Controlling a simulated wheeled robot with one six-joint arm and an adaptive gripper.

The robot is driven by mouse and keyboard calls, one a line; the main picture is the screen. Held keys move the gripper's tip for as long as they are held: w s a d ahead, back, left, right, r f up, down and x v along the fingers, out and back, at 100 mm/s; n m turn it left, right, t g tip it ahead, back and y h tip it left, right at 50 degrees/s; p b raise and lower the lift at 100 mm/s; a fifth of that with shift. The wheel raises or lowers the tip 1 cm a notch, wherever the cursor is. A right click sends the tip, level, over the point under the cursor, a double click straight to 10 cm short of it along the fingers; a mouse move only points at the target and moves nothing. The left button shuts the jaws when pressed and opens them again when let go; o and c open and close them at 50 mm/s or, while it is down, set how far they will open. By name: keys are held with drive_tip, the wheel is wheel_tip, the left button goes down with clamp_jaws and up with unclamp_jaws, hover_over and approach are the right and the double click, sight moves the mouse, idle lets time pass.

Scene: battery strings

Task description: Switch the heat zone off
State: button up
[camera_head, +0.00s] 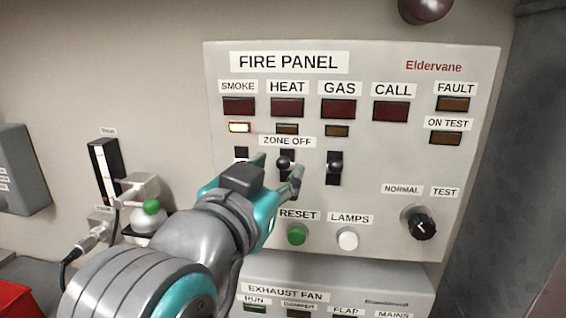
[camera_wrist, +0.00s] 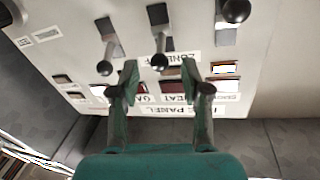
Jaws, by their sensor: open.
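The grey fire panel (camera_head: 380,220) faces me on the wall. The heat zone switch (camera_head: 283,162), a black-knobbed lever, sits below the HEAT label, beside ZONE OFF. Its small amber lamp (camera_head: 287,129) is dark. My gripper (camera_head: 279,171) is open in front of this switch, with a finger on either side. In the wrist view, which is upside down, the heat lever's knob (camera_wrist: 159,62) shows between and just beyond the fingertips (camera_wrist: 160,73). I cannot tell if they touch. The lower part of the switch is partly hidden in the head view.
The gas switch (camera_head: 335,168) stands close to the right. The smoke switch (camera_head: 241,153) is left, mostly hidden by my gripper; its amber lamp (camera_head: 239,127) is lit. The green reset button (camera_head: 297,235), white lamps button (camera_head: 347,238) and rotary knob (camera_head: 420,223) sit below.

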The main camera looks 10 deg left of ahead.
sight(281, 168)
drive_tip(key=shift+x, duration=1.75)
clamp_jaws()
drive_tip(key=shift+f, duration=0.15)
drive_tip(key=t, duration=0.1)
drive_tip(key=f+t+h, duration=0.1)
drive_tip(key=f+m+t, duration=0.1)
drive_tip(key=t, duration=0.1)
drive_tip(key=shift+s, duration=0.25)
drive_tip(key=shift+w+f+m+t+h, duration=0.1)
drive_tip(key=shift+f+m+t+h, duration=0.45)
drive_tip(key=shift+t+h, duration=0.45)
drive_tip(key=shift+w+f+m+t+h, duration=0.1)
drive_tip(key=shift+f+m+t+h, duration=0.5)
drive_tip(key=shift+t, duration=0.6)
drive_tip(key=shift+m+h, duration=0.35)
drive_tip(key=shift+h, duration=0.15)
